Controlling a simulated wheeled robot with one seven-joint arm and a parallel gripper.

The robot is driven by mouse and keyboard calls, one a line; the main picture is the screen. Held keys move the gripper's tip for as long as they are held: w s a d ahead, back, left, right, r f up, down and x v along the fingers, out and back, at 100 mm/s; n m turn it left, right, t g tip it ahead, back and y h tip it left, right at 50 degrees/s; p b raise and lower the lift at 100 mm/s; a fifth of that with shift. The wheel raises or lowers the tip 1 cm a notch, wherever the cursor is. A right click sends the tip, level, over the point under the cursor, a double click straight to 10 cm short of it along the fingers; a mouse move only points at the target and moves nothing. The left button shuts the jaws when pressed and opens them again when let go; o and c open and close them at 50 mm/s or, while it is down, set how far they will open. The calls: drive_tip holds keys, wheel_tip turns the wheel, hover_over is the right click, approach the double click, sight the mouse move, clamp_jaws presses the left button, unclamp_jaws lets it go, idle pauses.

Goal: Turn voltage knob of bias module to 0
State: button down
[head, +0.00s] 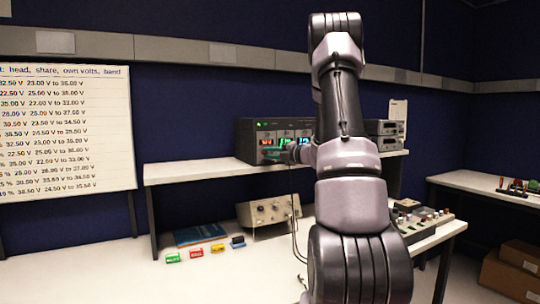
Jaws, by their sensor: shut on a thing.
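The bias module (250,140) is most likely the dark box with lit red, green and cyan displays on the raised shelf at the middle. Its right side is hidden by my arm. My gripper (288,155) is at the lower part of its front panel, below the displays. It appears shut on a knob there, but the knob itself is too small and covered to make out. The knob's pointer and the digits on the displays cannot be read.
A cream knobbed instrument (270,212), a blue book (200,234) and several small coloured blocks (196,252) are on the lower bench. Grey stacked units (386,135) stand right of my arm. Cables hang below the module. A printed voltage chart (65,130) is at left.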

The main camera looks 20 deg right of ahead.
drive_tip(key=shift+s+a+r+n+g+h, duration=0.1)
drive_tip(key=shift+a+n+g+h, duration=0.2)
drive_tip(key=shift+n+h, duration=1.35)
drive_tip(key=shift+w+a+r+n+g+h, duration=0.1)
drive_tip(key=shift+n+g+h, duration=0.5)
drive_tip(key=shift+n, duration=1.95)
drive_tip(key=shift+s+a+r+n+g+h, duration=0.1)
drive_tip(key=shift+a+n+g+h, duration=0.1)
drive_tip(key=shift+n+h, duration=1.55)
drive_tip(key=shift+n+y, duration=0.3)
drive_tip(key=shift+n, duration=0.25)
drive_tip(key=c, duration=1.1)
unclamp_jaws()
drive_tip(key=shift+o, duration=0.2)
